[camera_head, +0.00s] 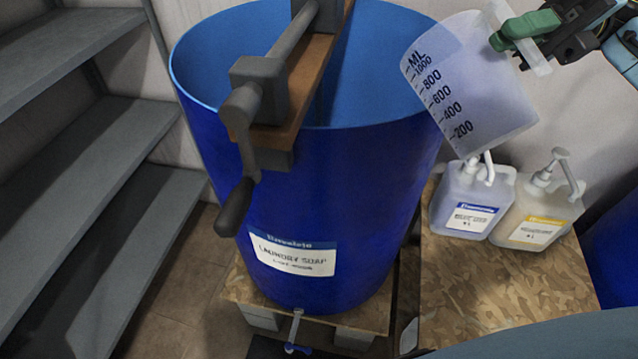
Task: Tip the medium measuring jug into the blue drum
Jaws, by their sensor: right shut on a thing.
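A translucent measuring jug (470,95) with dark ML marks up to 1000 is tilted, its top leaning left toward the blue drum's rim. My right gripper (525,30), with green fingertips, is shut on the jug's handle at the upper right. The large open blue drum (330,200) stands left of the jug, with a white laundry soap label on its front. The jug's upper left edge overlaps the drum's right rim in the picture; I cannot tell whether they touch. I cannot see any liquid pouring. My left gripper is out of view.
A wooden bar with a grey crank (262,92) lies across the drum's top. Two pump bottles, one bluish (470,200) and one yellowish (540,210), stand on a wooden board (490,290) below the jug. Grey shelves (90,220) stand at the left.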

